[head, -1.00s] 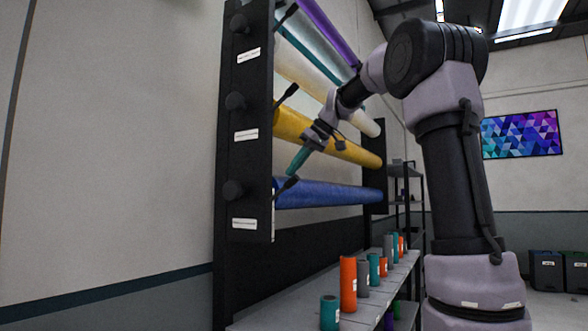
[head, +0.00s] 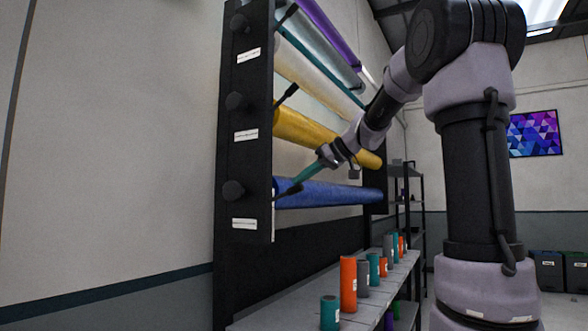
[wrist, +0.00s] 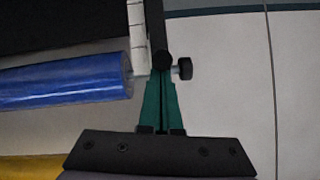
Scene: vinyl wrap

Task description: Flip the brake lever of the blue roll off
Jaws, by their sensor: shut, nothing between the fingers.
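The blue roll (head: 335,193) is the lowest roll on the rack. Its brake lever (head: 289,191) is a short black bar with a thick end, at the roll's left end, pointing right and slightly up. My gripper (head: 300,184) has teal fingers that are shut and empty. Its tips are right at the lever's outer end, seemingly touching it from above. In the wrist view the blue roll (wrist: 65,82) is at left, and the shut fingers of my gripper (wrist: 161,82) point at a black rounded part that looks like the lever (wrist: 162,60).
The black rack post (head: 245,150) carries round knobs and white labels. The yellow roll (head: 310,133) and its lever (head: 287,96) are above. A grey shelf (head: 290,310) with several small upright rolls stands below. Free space lies in front of the rack.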

